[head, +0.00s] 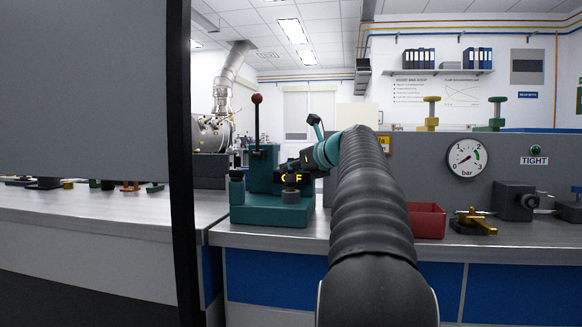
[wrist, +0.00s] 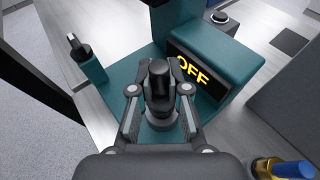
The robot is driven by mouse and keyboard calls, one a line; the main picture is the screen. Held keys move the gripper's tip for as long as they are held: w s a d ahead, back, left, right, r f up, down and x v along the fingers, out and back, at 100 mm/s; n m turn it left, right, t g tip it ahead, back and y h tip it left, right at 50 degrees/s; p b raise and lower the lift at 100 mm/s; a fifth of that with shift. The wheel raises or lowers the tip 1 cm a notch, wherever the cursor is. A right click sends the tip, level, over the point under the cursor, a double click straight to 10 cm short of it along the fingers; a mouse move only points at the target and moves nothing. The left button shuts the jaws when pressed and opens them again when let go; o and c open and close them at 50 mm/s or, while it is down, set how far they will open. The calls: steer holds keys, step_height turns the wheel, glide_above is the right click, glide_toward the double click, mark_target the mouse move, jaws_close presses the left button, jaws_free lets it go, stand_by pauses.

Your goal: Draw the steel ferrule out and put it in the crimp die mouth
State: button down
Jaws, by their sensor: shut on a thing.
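A teal bench press (head: 262,212) with a tall red-knobbed lever (head: 257,112) and a lit yellow OFF display (wrist: 200,78) stands on the bench. My gripper (wrist: 160,92) is low over the press base, in front of the display; in the head view it (head: 291,178) is small and dark. Its fingers are closed around a dark upright cylindrical piece, apparently the steel ferrule (wrist: 159,76). A grey round seat (head: 291,195) shows directly below the gripper, perhaps the die mouth. I cannot tell whether the piece rests in it.
A red bin (head: 427,220) and a brass fixture (head: 474,221) stand to the right, below a pressure gauge (head: 466,158). A black post (head: 184,160) stands close on the left.

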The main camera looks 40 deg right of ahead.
steer(key=shift+f, duration=0.45)
steer(key=c, duration=1.1)
jaws_free()
steer(key=a+v, duration=0.1)
steer(key=v, duration=1.1)
steer(key=s+a+f+n+g+y, duration=0.1)
steer(key=a+f+n+g, duration=0.2)
steer(key=a+f+n, duration=0.75)
steer(key=s+a+f+n+g, duration=0.1)
steer(key=a+f+n+g, duration=0.35)
steer(key=a, duration=0.95)
steer(key=s+a+f+n, duration=0.3)
steer(key=s+f+n, duration=0.2)
steer(key=f, duration=0.3)
steer(key=s+a+f+n+g+h, duration=0.1)
steer(key=s+a+f+n, duration=0.3)
steer(key=s+f+n, duration=0.2)
steer(key=s+a+f+n, duration=0.4)
steer(key=s+f+n, duration=0.1)
steer(key=f+n, duration=0.4)
steer(key=shift+s+f+g+h, duration=0.3)
steer(key=shift+f+h, duration=0.1)
steer(key=shift+f, duration=0.15)
